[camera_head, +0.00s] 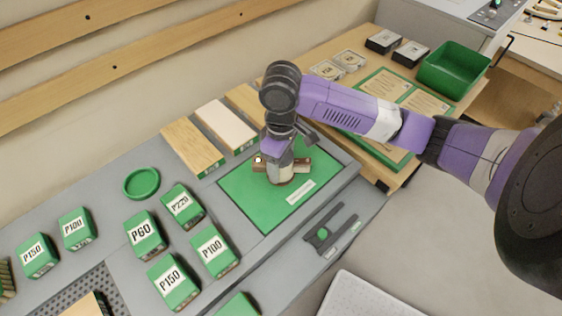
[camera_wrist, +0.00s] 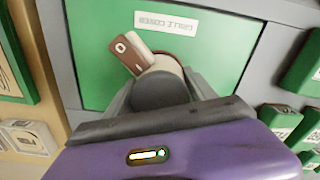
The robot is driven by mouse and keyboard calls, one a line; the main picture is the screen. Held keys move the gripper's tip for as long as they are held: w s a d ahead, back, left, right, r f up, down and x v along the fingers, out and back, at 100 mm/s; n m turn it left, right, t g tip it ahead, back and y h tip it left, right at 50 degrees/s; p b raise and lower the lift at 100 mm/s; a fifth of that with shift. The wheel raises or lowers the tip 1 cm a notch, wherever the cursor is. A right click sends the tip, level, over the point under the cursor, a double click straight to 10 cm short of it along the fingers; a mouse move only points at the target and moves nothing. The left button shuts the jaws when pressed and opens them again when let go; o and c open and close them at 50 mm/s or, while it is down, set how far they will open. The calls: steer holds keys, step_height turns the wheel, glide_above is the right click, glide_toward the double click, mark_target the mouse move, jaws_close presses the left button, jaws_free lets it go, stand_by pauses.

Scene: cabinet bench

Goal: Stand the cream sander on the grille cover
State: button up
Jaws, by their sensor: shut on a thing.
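The green grille cover (camera_head: 243,201) is a flat panel on the grey bench, with a white label. In the wrist view the panel (camera_wrist: 95,35) carries the words "GRILLE COVER". My gripper (camera_head: 280,150) points down over the panel's upper middle and is shut on the cream sander (camera_head: 281,173). The sander is roughly upright, with a brown lower edge; a brown part sticks out on either side in the head view. In the wrist view its dark grey top (camera_wrist: 160,91) sits between my fingers, beside a brown and cream part (camera_wrist: 131,53). I cannot tell whether its base touches the panel.
Green boxes labelled P220 (camera_head: 182,205), P60 (camera_head: 145,234), P100 and P150 stand left of the panel. A green round dish (camera_head: 141,183) lies further back. Wood and white blocks (camera_head: 226,125) lie behind the panel. A dark grey tool (camera_head: 331,229) lies in front. The panel's front left is clear.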

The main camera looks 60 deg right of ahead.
steer(key=o, duration=1.6)
